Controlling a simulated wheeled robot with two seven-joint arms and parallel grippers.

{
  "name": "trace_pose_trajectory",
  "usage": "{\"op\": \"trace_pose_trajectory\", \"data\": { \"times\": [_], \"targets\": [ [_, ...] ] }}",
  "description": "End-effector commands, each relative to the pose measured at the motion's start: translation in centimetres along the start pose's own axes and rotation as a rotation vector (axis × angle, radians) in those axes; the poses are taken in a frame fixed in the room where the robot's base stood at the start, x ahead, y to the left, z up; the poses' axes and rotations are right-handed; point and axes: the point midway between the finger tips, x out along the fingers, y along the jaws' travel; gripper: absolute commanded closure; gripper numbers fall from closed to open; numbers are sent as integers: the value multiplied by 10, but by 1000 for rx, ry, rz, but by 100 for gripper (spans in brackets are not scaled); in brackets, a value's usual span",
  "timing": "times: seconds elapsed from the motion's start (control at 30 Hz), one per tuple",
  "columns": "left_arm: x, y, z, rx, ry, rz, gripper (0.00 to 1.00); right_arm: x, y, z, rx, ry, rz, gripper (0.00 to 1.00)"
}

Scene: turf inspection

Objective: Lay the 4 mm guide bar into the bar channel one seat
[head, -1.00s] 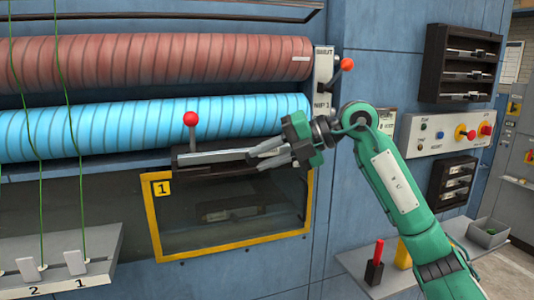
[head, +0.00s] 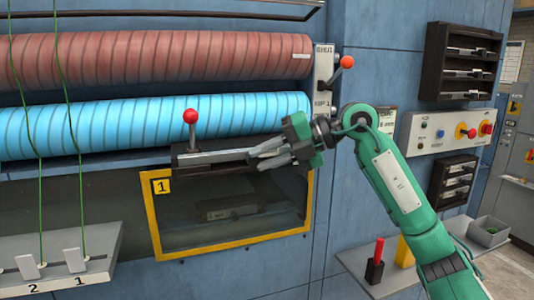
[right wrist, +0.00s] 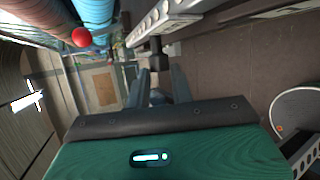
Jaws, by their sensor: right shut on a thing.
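My right gripper (head: 256,158) is at the right end of a long grey bar (head: 215,157) and is shut on it. The bar lies nearly level along a dark channel block (head: 181,149) above the yellow-framed window. In this view I cannot tell whether the bar touches the channel floor or is just above it. In the right wrist view the two fingers of the right gripper (right wrist: 160,86) are close together, and what is between them is dark and hard to make out. My left gripper is not in view.
A lever with a red ball (head: 190,117) stands up behind the bar. Blue (head: 150,125) and red-brown (head: 150,60) rollers run above. The yellow-framed window (head: 232,242) is below. A shelf (head: 350,262) with a red-handled item is at lower right.

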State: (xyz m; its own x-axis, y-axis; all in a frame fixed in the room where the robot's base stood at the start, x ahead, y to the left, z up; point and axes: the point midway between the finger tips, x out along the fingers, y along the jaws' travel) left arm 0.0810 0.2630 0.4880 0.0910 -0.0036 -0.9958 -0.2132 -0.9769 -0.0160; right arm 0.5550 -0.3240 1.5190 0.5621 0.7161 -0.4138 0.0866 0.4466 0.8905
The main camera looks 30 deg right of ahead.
Motion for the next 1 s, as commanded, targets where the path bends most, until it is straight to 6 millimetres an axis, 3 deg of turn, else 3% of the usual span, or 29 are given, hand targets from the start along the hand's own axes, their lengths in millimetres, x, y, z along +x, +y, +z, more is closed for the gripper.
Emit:
{"op": "trace_pose_trajectory", "data": {
  "times": [0.67,0.7,0.8,1.0],
  "targets": [
    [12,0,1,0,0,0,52,6,-13,-3,-1,-1,1,100],
    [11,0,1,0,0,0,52,6,-12,-3,-1,0,1,73],
    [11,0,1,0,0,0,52,6,-12,-3,0,0,1,54],
    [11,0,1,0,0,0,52,6,-12,-3,0,0,0,52]
  ]
}}
